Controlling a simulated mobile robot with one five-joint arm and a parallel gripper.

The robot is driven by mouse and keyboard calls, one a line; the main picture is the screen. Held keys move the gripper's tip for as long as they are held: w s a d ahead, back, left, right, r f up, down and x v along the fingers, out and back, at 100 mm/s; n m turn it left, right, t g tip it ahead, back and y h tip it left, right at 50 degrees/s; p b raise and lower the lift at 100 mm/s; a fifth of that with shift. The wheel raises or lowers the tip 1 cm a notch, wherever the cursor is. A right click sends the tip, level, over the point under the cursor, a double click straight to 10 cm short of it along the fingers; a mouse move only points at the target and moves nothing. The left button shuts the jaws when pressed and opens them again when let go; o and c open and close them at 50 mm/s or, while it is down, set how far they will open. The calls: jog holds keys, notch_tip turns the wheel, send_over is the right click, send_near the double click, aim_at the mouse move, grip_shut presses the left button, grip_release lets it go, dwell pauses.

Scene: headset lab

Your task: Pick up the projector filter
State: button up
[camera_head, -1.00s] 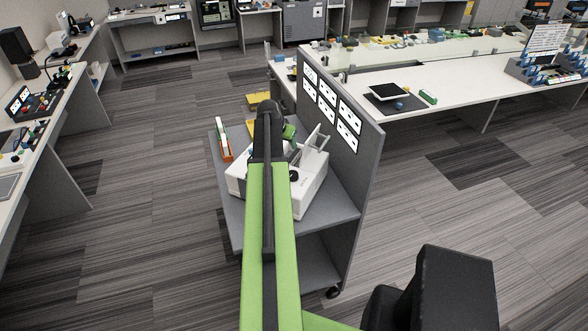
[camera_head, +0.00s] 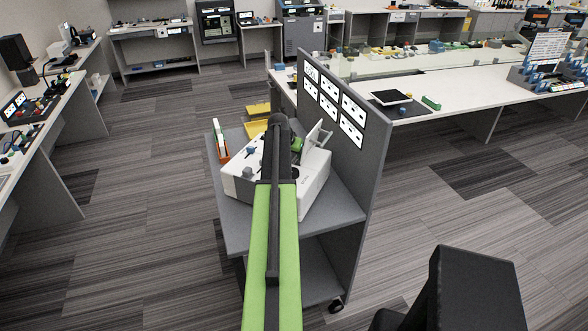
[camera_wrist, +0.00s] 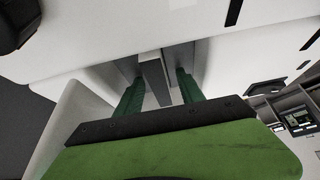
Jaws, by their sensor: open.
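A white projector (camera_head: 312,192) sits on a grey cart, with a raised pale flap (camera_head: 318,134) at its right. My gripper (camera_head: 297,144) is over the projector, mostly hidden behind my arm. In the wrist view, my gripper (camera_wrist: 159,78) is open, with its two green fingers reaching into a recess in the white casing (camera_wrist: 85,40). A narrow grey piece, probably the projector filter (camera_wrist: 152,68), stands between the fingers, with gaps visible on both sides.
The cart (camera_head: 240,232) has a tall grey back panel (camera_head: 366,175) close on the right. An orange and white item (camera_head: 220,142) stands at its left edge, and yellow trays (camera_head: 257,127) lie behind. Carpet is clear left of the cart.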

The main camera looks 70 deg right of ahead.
jog(key=shift+f, duration=0.1)
dwell(0.4)
grip_shut()
